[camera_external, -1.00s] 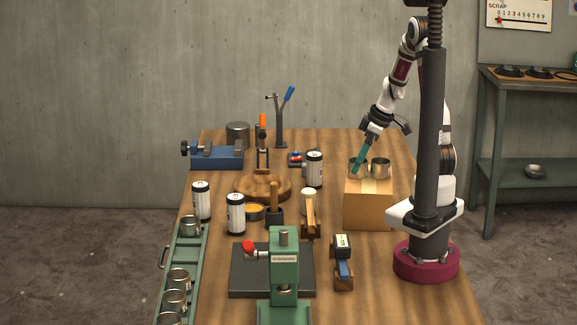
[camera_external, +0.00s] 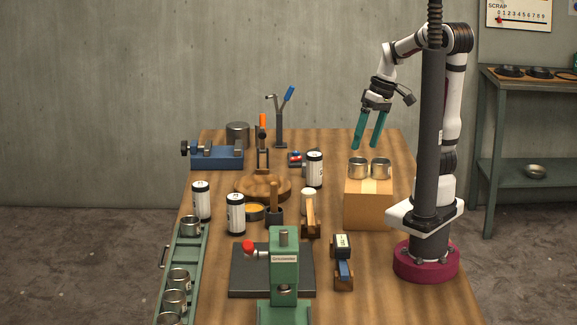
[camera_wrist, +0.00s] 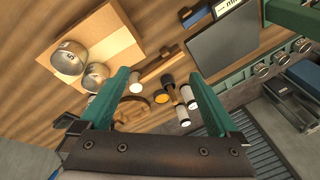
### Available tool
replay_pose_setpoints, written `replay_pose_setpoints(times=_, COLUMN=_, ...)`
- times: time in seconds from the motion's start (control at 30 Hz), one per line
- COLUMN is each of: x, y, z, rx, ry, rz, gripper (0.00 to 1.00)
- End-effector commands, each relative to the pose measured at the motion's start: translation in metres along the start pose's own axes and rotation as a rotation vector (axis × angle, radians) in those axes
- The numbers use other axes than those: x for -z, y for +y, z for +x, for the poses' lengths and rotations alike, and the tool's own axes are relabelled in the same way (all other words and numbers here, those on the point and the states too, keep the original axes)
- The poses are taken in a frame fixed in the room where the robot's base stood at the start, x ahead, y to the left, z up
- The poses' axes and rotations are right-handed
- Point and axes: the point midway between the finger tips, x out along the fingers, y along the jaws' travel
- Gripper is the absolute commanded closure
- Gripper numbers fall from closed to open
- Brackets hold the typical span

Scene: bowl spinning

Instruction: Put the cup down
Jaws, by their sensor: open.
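Two metal cups stand upright side by side on the cardboard box: the left cup (camera_external: 358,168) and the right cup (camera_external: 380,168). Which of them the task means cannot be told from the picture alone. My gripper (camera_external: 366,146) is open and empty, with its green fingers pointing down above the box and clear of both cups. In the wrist view my gripper (camera_wrist: 158,95) has its fingers wide apart with nothing between them. There, one cup (camera_wrist: 69,57) sits on the box top and the other cup (camera_wrist: 95,76) is close to the left finger.
The cardboard box (camera_external: 367,212) stands on the wooden bench, left of my base. White canisters (camera_external: 315,170), a round wooden board (camera_external: 263,186) and a green press (camera_external: 284,270) stand to the left. A rack of cups (camera_external: 187,265) runs along the left edge.

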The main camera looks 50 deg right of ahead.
Motion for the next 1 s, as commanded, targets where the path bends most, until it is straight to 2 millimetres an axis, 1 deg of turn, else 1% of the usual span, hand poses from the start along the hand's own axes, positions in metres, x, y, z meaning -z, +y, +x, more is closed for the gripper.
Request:
replay_pose_setpoints(times=0.03, x=-0.021, y=-0.026, z=0.005, rx=-0.004, ry=-0.045, rz=0.100, gripper=0.04)
replay_pose_setpoints(times=0.1, x=-0.054, y=-0.050, z=0.013, rx=-0.031, ry=-0.105, rz=0.281, gripper=0.04)
replay_pose_setpoints(times=0.2, x=-0.088, y=-0.066, z=0.020, rx=-0.081, ry=-0.152, rz=0.469, gripper=0.04)
replay_pose_setpoints(times=0.27, x=-0.099, y=-0.069, z=0.022, rx=-0.102, ry=-0.162, rz=0.534, gripper=0.04)
replay_pose_setpoints(times=0.33, x=-0.105, y=-0.070, z=0.023, rx=-0.114, ry=-0.167, rz=0.572, gripper=0.04)
replay_pose_setpoints(times=0.5, x=-0.105, y=-0.069, z=0.023, rx=-0.114, ry=-0.167, rz=0.580, gripper=0.04)
replay_pose_setpoints(times=0.53, x=-0.105, y=-0.069, z=0.023, rx=-0.114, ry=-0.167, rz=0.580, gripper=0.00)
replay_pose_setpoints(times=0.87, x=-0.103, y=-0.070, z=0.023, rx=-0.113, ry=-0.166, rz=0.576, gripper=0.00)
replay_pose_setpoints(times=0.93, x=-0.088, y=-0.074, z=0.022, rx=-0.111, ry=-0.163, rz=0.515, gripper=0.00)
replay_pose_setpoints(times=0.97, x=-0.074, y=-0.079, z=0.021, rx=-0.109, ry=-0.157, rz=0.455, gripper=0.00)
replay_pose_setpoints(times=1.0, x=-0.046, y=-0.090, z=0.023, rx=-0.103, ry=-0.146, rz=0.345, gripper=0.00)
